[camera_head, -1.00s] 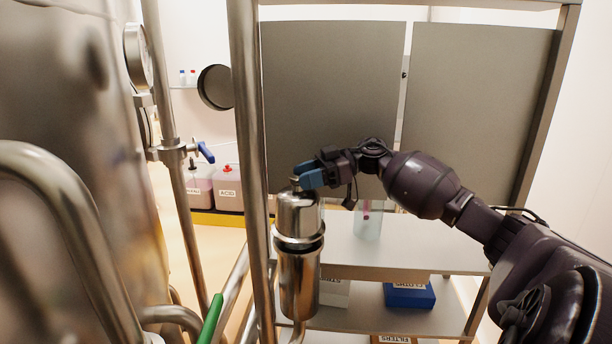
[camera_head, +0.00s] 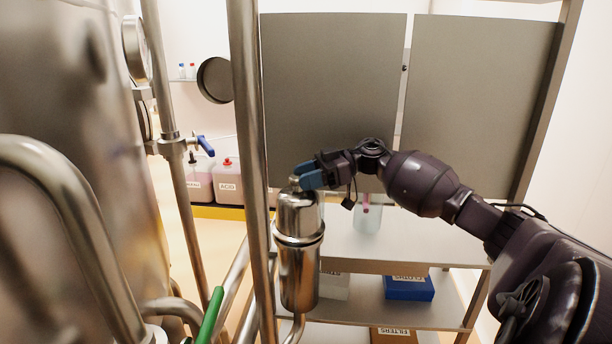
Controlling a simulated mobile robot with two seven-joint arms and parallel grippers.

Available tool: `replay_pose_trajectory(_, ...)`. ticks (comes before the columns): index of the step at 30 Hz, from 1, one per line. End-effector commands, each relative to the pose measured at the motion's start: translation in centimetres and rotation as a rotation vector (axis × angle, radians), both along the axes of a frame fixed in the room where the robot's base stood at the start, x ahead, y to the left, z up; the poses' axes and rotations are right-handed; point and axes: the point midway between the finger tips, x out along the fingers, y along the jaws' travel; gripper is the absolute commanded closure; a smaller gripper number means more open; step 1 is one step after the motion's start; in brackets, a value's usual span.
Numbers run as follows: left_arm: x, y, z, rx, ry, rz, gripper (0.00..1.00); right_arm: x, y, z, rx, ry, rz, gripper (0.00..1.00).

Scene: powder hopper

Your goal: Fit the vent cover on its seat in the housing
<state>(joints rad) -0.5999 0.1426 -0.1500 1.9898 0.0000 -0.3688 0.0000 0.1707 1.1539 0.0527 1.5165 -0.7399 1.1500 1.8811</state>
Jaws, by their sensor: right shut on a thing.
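The vent cover (camera_head: 298,214) is a shiny metal cap with a small knob on top. It stands upright over the metal cylindrical housing (camera_head: 299,278), in line with it. The cover's lower edge meets the housing's rim in the picture; I cannot tell whether it is fully seated. My right gripper (camera_head: 306,180) comes in from the right. Its blue fingers are shut on the knob of the cover, which is partly hidden by them. My left gripper is not in view.
A vertical steel post (camera_head: 246,150) stands just left of the housing. A large steel vessel (camera_head: 90,90) and curved pipes (camera_head: 75,210) fill the left. A shelf rack (camera_head: 440,262) with a clear container (camera_head: 368,217) and a blue box (camera_head: 409,287) stands behind.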

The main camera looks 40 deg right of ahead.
Motion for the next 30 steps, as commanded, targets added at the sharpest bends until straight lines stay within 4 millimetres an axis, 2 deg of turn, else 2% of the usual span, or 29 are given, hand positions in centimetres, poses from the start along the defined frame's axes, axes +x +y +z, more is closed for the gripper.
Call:
replay_pose_trajectory(24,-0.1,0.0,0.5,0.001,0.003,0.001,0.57,0.0,0.0,-0.9,0.000,-0.001,0.000,1.00)
replay_pose_trajectory(25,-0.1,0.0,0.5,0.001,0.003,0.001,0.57,0.0,0.0,-0.9,0.000,-0.001,0.000,0.55)
replay_pose_trajectory(30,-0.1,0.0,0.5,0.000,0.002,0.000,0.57,0.0,0.0,-1.0,0.000,-0.001,0.000,0.30)
